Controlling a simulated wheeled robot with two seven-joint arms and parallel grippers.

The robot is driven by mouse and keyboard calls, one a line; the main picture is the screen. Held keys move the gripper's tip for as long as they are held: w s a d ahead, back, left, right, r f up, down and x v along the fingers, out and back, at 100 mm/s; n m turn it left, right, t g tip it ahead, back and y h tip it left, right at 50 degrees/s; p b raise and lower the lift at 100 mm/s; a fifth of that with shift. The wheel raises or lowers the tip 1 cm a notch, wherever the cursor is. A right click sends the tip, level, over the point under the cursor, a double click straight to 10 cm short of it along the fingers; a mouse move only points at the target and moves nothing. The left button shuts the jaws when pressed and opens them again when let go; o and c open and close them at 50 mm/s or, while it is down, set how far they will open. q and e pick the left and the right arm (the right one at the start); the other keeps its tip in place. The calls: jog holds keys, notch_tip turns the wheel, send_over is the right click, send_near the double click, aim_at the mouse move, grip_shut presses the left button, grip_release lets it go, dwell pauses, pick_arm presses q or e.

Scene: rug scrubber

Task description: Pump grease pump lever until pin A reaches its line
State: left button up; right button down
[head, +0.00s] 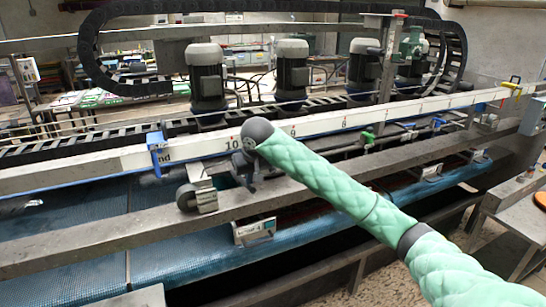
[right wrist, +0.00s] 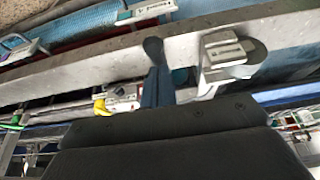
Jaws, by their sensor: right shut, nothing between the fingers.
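My right gripper (head: 245,174) comes in on the green padded arm and points down beside the machine's front beam, its dark fingers shut and empty. Just left of it a bracket with a dark roller (head: 186,198) and a small labelled block (head: 207,200) sits on the beam. A labelled block (right wrist: 228,50) also shows in the right wrist view. There a narrow blue-grey piece (right wrist: 156,86) with a dark rounded tip stands beyond my gripper body; I cannot tell whether it is a finger or the lever. I cannot make out pin A or its line. My left gripper is not in view.
A long white rail (head: 200,150) with numbers runs behind the gripper, with a blue clamp (head: 157,152) on it. The grey front beam (head: 110,234) crosses below. Motors (head: 206,80) stand behind. Another labelled block (head: 253,231) hangs under the beam. A side table (head: 522,212) stands at right.

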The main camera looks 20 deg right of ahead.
jog(key=shift+f, duration=1.35)
jog(key=shift+r+p, duration=0.55)
jog(key=shift+r, duration=1)
notch_tip(320, 180, up, 7)
